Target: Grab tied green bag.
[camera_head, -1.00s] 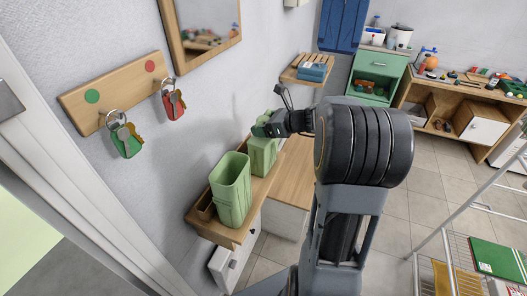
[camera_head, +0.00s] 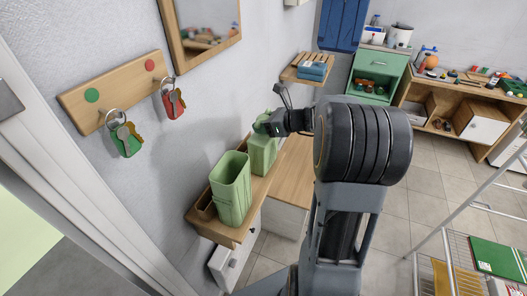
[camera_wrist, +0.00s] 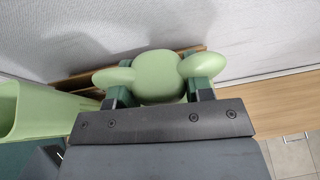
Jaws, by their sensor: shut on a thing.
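The tied green bag (camera_head: 262,153) is light green and stands on the wooden shelf, behind the open green bin. In the wrist view the bag's knotted top (camera_wrist: 158,76) shows, with a rounded lobe on each side. My gripper (camera_head: 270,125) reaches it from the right and is shut on its top. In the wrist view my gripper's two dark green fingers (camera_wrist: 160,90) sit either side of the knot, under the lobes. The bag's lower body is hidden in the wrist view.
The open green bin (camera_head: 231,190) stands close in front of the bag on the narrow wooden shelf (camera_head: 243,232). The wall is close behind. Key hooks (camera_head: 110,92) and a mirror (camera_head: 205,45) hang on the wall. A small shelf with a blue item (camera_head: 312,71) is farther back.

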